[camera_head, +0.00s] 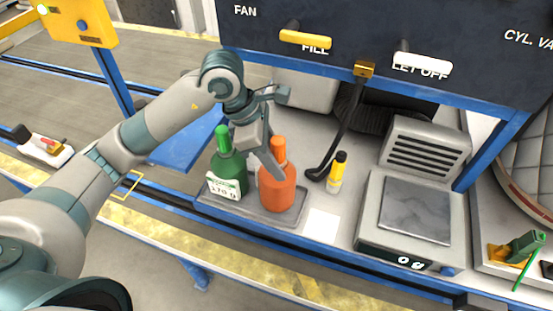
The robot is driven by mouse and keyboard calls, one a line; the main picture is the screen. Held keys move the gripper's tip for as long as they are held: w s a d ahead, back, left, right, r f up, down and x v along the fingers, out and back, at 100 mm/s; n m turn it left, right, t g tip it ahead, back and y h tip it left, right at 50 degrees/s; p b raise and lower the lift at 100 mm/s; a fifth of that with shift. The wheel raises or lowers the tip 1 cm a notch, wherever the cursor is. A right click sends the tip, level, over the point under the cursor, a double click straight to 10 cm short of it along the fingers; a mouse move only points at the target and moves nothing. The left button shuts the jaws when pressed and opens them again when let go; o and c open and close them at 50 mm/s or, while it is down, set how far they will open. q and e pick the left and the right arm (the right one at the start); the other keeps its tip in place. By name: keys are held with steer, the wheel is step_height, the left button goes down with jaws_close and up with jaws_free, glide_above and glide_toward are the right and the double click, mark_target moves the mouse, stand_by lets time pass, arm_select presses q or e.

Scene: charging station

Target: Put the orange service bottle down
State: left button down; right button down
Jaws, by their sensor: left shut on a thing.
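The orange service bottle (277,188) stands upright on a grey tray (243,213), at its right end. My left gripper (277,165) reaches down over it from behind and is shut on it near the shoulder and neck. Part of the bottle's left side is hidden by the gripper finger. A green bottle (228,176) with a white label stands beside it on the left of the same tray. My right gripper does not show.
A scale (410,226) reading 0 g stands further right. A panel with FILL (305,40) and LET OFF (423,63) handles overhangs the bench; a black hose (346,125) hangs behind.

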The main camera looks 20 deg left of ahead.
arm_select(q)
steer(key=shift+f, duration=0.55)
steer(key=c, duration=1.2)
jaws_free()
steer(key=shift+o, duration=0.5)
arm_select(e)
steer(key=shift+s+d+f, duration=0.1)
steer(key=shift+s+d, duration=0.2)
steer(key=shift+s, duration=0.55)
arm_select(q)
steer(key=shift+a+r, duration=0.1)
steer(key=shift+r, duration=0.15)
steer(key=b+v, duration=0.3)
steer(key=v, duration=0.8)
steer(key=shift+r, duration=0.25)
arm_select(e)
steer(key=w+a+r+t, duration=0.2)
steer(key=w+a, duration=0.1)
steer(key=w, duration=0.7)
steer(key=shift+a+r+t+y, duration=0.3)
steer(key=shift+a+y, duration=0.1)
arm_select(q)
steer(key=shift+s+a, duration=0.15)
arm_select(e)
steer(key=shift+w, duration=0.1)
